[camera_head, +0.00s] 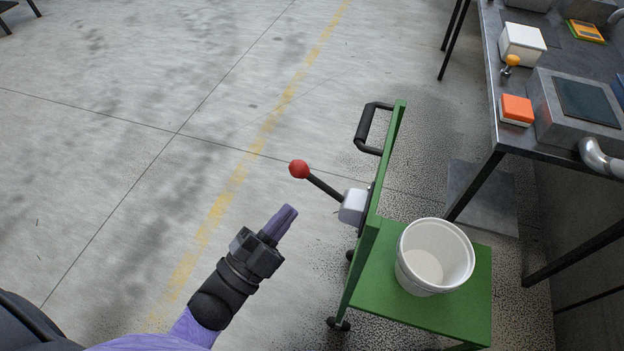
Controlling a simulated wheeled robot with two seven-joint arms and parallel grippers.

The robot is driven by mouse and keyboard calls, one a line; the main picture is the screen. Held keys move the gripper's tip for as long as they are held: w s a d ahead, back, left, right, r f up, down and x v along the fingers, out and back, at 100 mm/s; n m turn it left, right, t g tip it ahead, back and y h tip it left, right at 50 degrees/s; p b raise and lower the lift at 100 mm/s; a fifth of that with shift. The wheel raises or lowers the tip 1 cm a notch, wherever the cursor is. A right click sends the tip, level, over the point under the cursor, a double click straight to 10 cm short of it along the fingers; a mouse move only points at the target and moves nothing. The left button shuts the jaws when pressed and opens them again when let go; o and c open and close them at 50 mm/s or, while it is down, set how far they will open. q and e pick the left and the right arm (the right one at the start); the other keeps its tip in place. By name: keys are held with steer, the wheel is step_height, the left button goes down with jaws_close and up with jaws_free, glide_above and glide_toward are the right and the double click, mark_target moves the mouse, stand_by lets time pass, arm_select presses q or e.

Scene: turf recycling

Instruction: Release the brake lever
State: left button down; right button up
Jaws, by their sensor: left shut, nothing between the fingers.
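The brake lever (325,187) is a dark rod with a red ball knob (299,169) at its end. It comes out of a pale housing (353,206) on the side of the green cart (377,272) and points up and to the left in the picture. My left gripper (287,213) is shut and empty, with its purple fingers together. It is below and left of the lever in the picture, apart from the knob and rod. My right gripper is not in view.
A white bucket (436,232) stands on the cart's platform. The cart has a black handle (370,128). A metal workbench (491,40) at the right bears a white box (522,44), an orange-topped block (517,110) and a grey machine (545,105).

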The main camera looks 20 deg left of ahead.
mark_target(302, 176)
arm_select(q)
steer(key=w, duration=0.2)
steer(key=w+b, duration=0.1)
steer(key=w, duration=0.2)
steer(key=w+d+r, duration=0.1)
steer(key=w, duration=0.2)
steer(key=shift+d, duration=0.1)
steer(key=shift+w+a+f+b, duration=0.1)
steer(key=shift+a+f+b, duration=0.2)
steer(key=shift+a, duration=0.1)
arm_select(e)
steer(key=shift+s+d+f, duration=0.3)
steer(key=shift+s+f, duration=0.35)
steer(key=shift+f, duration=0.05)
